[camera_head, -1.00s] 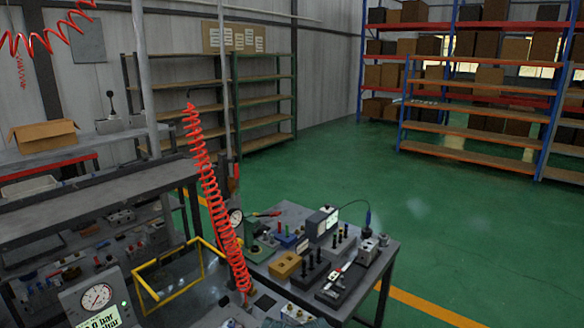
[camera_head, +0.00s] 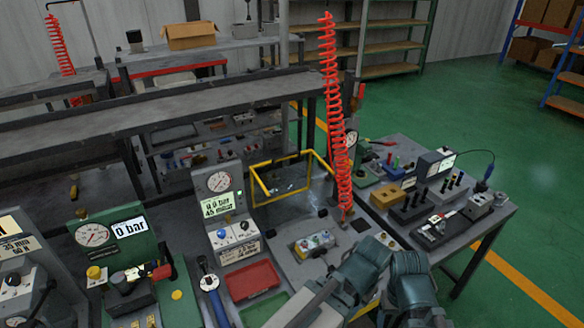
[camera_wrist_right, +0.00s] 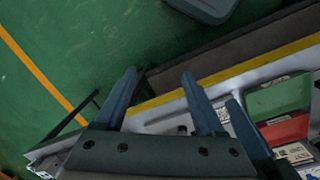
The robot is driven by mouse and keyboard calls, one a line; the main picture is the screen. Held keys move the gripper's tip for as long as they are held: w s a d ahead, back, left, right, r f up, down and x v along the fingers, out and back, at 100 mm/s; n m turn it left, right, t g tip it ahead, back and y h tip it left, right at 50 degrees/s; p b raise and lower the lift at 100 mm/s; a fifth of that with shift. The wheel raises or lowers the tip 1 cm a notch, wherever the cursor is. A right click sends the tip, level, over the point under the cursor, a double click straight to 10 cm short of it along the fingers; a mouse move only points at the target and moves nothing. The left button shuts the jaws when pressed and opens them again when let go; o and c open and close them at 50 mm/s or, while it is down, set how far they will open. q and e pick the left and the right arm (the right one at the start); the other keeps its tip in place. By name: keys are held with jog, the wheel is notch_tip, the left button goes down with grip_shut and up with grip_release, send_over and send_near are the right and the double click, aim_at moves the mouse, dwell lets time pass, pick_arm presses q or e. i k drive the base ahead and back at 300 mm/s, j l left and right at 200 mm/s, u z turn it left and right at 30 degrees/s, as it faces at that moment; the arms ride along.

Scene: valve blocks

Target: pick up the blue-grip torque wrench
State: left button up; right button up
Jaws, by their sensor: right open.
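The blue-grip torque wrench (camera_head: 210,284) lies on the grey bench in the head view, left of a red tray, with its dark ring-like end pointing away from me. Its near end runs toward the bottom edge of the picture. I cannot make out the wrench in the right wrist view. My right gripper (camera_wrist_right: 160,84) is open and empty in the right wrist view, with its fingers over the bench's front edge. In the head view my right arm comes in at the bottom right, and its gripper is out of sight. My left gripper is not in view.
The red tray (camera_head: 252,280) and a green tray (camera_head: 264,310) sit right of the wrench. A pressure gauge stand (camera_head: 219,182) rises behind it, and a green gauge unit (camera_head: 95,234) stands to the left. A red coiled hose (camera_head: 333,110) hangs over the bench.

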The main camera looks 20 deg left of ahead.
aim_at(220, 314)
jog(key=u, duration=1.7)
